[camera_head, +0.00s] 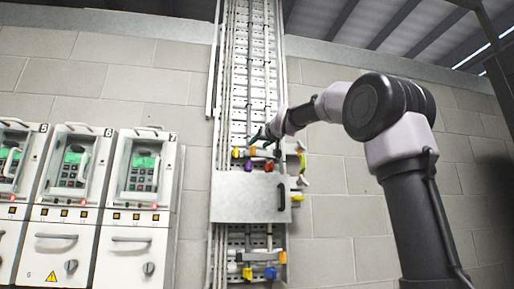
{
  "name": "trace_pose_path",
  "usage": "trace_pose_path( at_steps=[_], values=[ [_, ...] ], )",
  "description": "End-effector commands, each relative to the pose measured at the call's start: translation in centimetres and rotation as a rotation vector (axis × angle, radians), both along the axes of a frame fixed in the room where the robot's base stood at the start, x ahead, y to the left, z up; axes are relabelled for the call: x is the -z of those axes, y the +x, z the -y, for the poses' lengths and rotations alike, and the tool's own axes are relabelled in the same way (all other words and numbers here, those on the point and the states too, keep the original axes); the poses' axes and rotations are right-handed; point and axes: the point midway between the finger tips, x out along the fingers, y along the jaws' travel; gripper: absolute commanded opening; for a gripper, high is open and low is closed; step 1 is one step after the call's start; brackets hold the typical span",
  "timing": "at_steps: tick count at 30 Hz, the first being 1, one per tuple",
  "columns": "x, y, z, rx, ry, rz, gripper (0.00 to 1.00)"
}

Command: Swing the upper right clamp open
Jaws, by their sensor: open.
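A vertical cable ladder (250,60) runs up the block wall. Small coloured clamp parts sit on it just above a grey cover plate (245,205). An orange and purple part (269,166) is at the upper right of the ladder, probably the upper right clamp. A yellow and purple part (247,166) is to its left. Whether either clamp is open or shut is too small to tell. My gripper (262,138) is open, just above the upper right part, with its dark fingers pointing left. I cannot tell whether it touches anything.
Yellow and green pieces (301,165) stick out at the ladder's right edge. The cover plate has a dark handle (281,197). More coloured clamps (248,272) sit below it. Drive cabinets (141,190) stand at left. The wall to the right of the ladder is bare.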

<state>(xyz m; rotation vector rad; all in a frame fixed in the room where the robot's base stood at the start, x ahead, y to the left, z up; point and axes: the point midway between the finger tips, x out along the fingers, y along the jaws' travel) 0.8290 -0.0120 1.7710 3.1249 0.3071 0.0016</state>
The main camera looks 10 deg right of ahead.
Motion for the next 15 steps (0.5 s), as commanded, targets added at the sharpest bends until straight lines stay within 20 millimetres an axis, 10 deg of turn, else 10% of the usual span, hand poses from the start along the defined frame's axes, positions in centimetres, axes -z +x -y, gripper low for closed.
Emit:
trace_pose_path(
  at_steps=[15],
  values=[
    [0.0,3.6,-0.7,0.0,0.002,-0.001,0.62]
  ],
)
